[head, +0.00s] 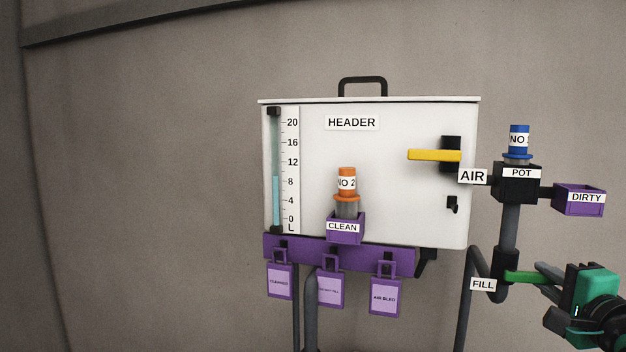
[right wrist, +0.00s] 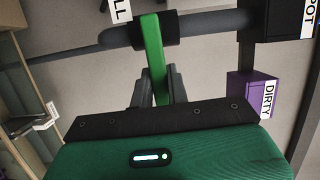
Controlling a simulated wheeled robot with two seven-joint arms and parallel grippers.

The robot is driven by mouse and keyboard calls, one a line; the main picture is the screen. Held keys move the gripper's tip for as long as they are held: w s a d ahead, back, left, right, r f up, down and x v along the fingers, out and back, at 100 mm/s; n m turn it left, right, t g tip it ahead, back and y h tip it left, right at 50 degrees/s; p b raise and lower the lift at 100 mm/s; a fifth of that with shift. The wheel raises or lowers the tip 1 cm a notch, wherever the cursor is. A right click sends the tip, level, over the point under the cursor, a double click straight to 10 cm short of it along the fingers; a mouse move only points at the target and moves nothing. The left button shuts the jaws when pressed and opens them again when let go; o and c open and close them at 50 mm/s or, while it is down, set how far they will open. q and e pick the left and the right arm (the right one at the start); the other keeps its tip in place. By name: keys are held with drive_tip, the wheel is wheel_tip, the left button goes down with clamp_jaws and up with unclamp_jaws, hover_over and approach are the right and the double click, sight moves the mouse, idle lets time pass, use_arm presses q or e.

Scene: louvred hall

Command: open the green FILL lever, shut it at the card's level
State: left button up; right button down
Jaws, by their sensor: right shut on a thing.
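The green FILL lever (head: 524,277) sticks out to the right, roughly level, from a dark valve on the grey pipe beside the FILL label (head: 483,285). My right gripper (head: 549,281) is shut on the lever's outer end. In the right wrist view the lever (right wrist: 153,50) runs between the two fingers (right wrist: 154,92). The level gauge (head: 276,190) on the white HEADER tank (head: 390,190) shows blue liquid to a little above 8. Purple cards (head: 280,283) hang below; the middle card's small print is unreadable. My left gripper is out of view.
A yellow lever (head: 433,155) sits on the tank front by the AIR label (head: 472,176). An orange-capped NO 2 piece (head: 347,184) stands in the CLEAN holder (head: 345,236). A blue NO piece (head: 519,139) sits on the POT, beside the purple DIRTY box (head: 579,206).

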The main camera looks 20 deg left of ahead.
drive_tip(key=c, duration=1.3)
unclamp_jaws()
drive_tip(key=shift+a+f, duration=0.1)
drive_tip(key=shift+a, duration=0.05)
drive_tip(key=shift+s+d+p, duration=0.2)
drive_tip(key=shift+s+p, duration=0.15)
drive_tip(key=shift+s, duration=0.2)
drive_tip(key=v, duration=0.2)
drive_tip(key=p+v, duration=0.1)
drive_tip(key=v, duration=0.1)
drive_tip(key=a+v, duration=0.1)
drive_tip(key=shift+s+d+p, duration=0.2)
drive_tip(key=shift+s+p, duration=0.2)
drive_tip(key=shift+s, duration=0.15)
